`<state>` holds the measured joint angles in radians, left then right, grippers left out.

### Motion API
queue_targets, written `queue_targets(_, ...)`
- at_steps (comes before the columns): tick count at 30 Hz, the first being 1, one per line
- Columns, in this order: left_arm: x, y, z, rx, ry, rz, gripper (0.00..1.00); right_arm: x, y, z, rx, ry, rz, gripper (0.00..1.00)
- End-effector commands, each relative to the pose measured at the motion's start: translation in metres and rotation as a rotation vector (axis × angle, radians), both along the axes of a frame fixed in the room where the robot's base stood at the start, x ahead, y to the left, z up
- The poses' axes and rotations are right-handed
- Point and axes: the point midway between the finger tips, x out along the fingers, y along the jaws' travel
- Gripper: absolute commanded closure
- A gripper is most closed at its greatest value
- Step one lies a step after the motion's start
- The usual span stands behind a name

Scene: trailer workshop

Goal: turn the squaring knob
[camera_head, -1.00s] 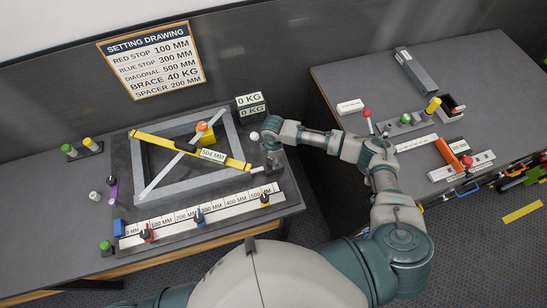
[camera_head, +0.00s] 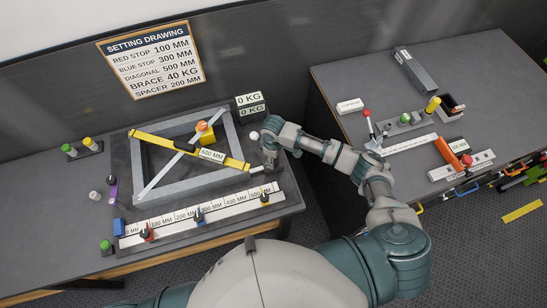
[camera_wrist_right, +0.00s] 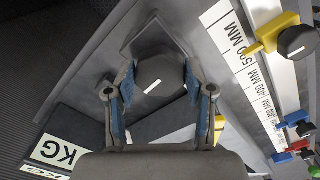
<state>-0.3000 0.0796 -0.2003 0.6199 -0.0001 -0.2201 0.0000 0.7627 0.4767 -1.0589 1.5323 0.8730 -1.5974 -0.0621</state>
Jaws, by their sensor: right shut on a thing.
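The squaring knob (camera_wrist_right: 160,76) is a dark, faceted knob with a white line on its top, at the right corner of the frame fixture. My right gripper (camera_wrist_right: 159,88) is shut on it, with a blue-padded finger on either side in the right wrist view. In the head view the right gripper (camera_head: 270,160) comes down over the knob and mostly hides it. The grey frame (camera_head: 232,132) has a yellow diagonal bar (camera_head: 160,142) across it, and its label (camera_head: 212,154) reads 500 MM. My left gripper is not in view.
The setting drawing (camera_head: 152,60) on the wall lists diagonal 500 MM. A white ruler rail (camera_head: 180,222) with red, blue and yellow stops runs along the fixture's front. KG displays (camera_head: 250,105) stand behind the gripper. A second bench (camera_head: 460,75) is at right.

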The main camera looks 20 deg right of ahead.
Motion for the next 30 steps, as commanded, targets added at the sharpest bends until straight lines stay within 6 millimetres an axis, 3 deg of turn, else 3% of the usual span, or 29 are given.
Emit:
queue_targets(15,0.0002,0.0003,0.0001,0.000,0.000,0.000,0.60,0.0035,0.0001,0.0027,0.002,-0.010,-0.020,0.82)
queue_targets(16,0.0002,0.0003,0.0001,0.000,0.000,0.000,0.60,0.0035,0.0001,0.0027,0.002,-0.010,-0.020,0.39)
queue_targets(18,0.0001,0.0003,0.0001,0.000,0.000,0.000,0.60,0.0032,0.0002,0.0025,0.002,-0.009,-0.020,0.22)
queue_targets(30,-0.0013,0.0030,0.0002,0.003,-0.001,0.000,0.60,0.0011,0.0001,0.0072,0.001,-0.006,-0.018,0.22)
